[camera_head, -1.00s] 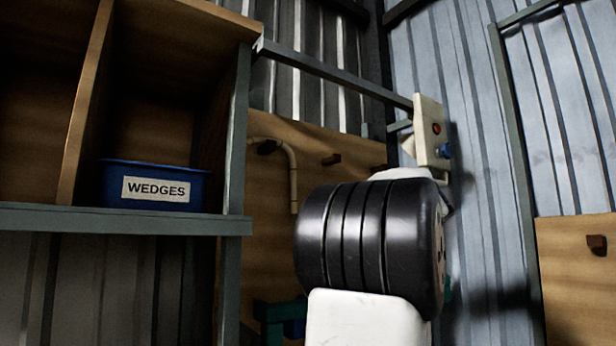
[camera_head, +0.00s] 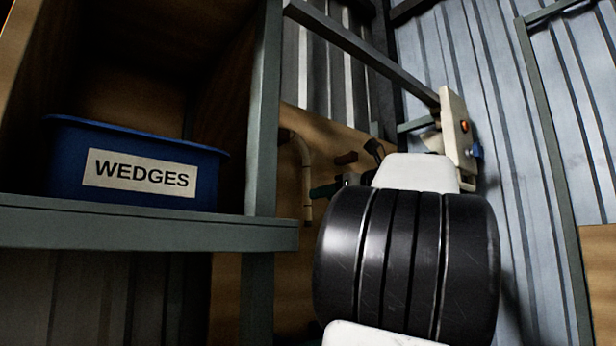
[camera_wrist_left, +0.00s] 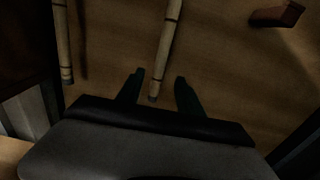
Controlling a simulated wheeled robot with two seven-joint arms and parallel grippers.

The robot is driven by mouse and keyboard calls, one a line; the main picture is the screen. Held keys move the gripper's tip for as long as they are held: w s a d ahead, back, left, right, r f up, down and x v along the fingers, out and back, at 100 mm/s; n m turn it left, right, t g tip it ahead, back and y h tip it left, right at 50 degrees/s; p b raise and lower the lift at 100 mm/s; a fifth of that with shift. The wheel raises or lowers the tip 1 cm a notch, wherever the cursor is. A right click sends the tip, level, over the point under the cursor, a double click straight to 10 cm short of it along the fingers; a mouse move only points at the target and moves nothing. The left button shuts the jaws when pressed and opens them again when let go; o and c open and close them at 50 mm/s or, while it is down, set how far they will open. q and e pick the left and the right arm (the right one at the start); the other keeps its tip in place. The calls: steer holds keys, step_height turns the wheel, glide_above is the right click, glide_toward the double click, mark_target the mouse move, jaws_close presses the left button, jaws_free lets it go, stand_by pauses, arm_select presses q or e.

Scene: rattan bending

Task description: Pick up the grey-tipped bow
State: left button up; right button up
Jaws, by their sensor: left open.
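A pale bent rattan bow (camera_head: 306,180) hangs against the brown board in the head view, right of the shelf post. Its lower end looks darker. In the left wrist view, one cane length (camera_wrist_left: 165,45) runs down between my fingers to a dark grey tip, and another cane (camera_wrist_left: 62,45) with a grey tip hangs at left. I cannot tell whether both belong to one bow. My left gripper (camera_head: 346,169) is open beside the bow in the head view; its dark green fingers (camera_wrist_left: 160,76) stand either side of the middle cane in the wrist view. Contact is unclear. My right gripper is out of view.
A blue bin labelled WEDGES (camera_head: 135,165) sits on the grey-edged shelf (camera_head: 140,232) at left. A shelf post (camera_head: 264,110) stands close to the bow. A wooden peg (camera_wrist_left: 277,14) juts from the board. A pale control box (camera_head: 456,130) is at right.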

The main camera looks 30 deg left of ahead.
mark_target(307, 207)
arm_select(q)
steer(key=x, duration=0.7)
steer(key=shift+a+f, duration=0.1)
steer(key=shift+a, duration=0.05)
jaws_close()
